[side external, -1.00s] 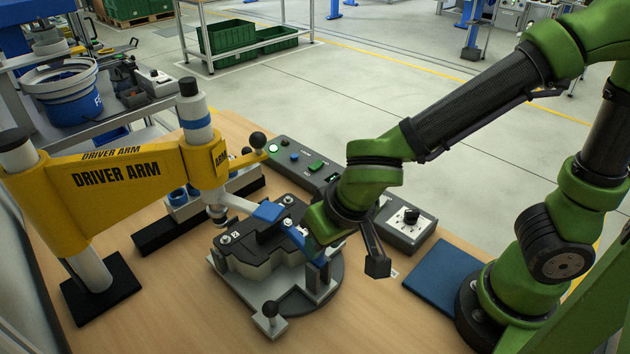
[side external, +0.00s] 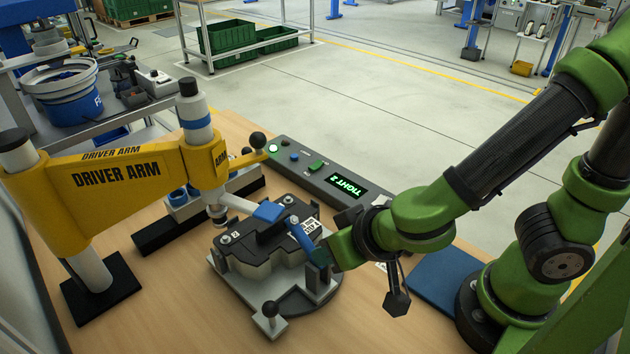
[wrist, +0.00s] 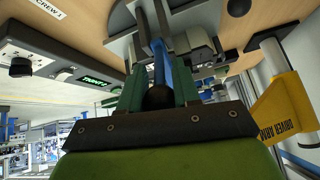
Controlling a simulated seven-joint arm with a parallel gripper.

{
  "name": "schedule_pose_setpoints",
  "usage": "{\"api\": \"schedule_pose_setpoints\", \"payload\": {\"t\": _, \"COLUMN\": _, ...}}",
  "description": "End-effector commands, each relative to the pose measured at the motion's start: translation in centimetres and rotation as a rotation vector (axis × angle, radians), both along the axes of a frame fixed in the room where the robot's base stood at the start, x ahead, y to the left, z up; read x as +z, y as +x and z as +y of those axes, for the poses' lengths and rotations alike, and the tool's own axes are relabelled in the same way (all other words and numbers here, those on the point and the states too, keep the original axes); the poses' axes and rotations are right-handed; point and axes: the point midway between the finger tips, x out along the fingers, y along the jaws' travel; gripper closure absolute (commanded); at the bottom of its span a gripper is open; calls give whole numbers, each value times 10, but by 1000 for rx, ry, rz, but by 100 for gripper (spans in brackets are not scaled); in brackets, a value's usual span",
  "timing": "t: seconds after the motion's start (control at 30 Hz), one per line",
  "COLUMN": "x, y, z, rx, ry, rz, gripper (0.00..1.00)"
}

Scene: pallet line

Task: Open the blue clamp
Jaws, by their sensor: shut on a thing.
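The blue clamp (side external: 300,235) sits at the right side of the fixture plate (side external: 318,292). Its upper blue part (side external: 268,212) reaches over the black housing (side external: 255,257), and its handle slopes down toward my gripper (side external: 322,257). My gripper is shut on the handle's lower end. In the wrist view the blue handle (wrist: 159,62) runs between the two green fingers, with a dark ball end (wrist: 157,97) between them. The fingers hide part of the handle. I cannot tell whether the clamp's tip still presses on the housing.
A yellow driver arm (side external: 120,178) stands on the left, its spindle close beside the housing. Behind is a control box (side external: 315,172) whose lit display reads "TIGHT 2". A blue mat (side external: 445,278) lies to the right.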

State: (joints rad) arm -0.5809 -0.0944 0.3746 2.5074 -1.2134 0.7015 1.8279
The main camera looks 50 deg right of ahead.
Motion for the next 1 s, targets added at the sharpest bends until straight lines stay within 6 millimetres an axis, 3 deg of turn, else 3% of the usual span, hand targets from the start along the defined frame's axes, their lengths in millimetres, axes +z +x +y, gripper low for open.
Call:
{"api": "schedule_pose_setpoints", "payload": {"t": 0.1, "x": -1, "y": -1, "z": 2, "rx": 7, "ry": 1, "rz": 4, "gripper": 100}}
{"api": "schedule_pose_setpoints", "payload": {"t": 0.13, "x": -1, "y": -1, "z": 2, "rx": 7, "ry": 1, "rz": 4, "gripper": 64}}
{"api": "schedule_pose_setpoints", "payload": {"t": 0.27, "x": -1, "y": -1, "z": 1, "rx": 5, "ry": 1, "rz": 3, "gripper": 46}}
{"api": "schedule_pose_setpoints", "payload": {"t": 0.67, "x": 7, "y": -4, "z": 1, "rx": 2, "ry": 3, "rz": -3, "gripper": 46}}
{"api": "schedule_pose_setpoints", "payload": {"t": 1.0, "x": 63, "y": -46, "z": 4, "rx": 5, "ry": 9, "rz": -7, "gripper": 46}}
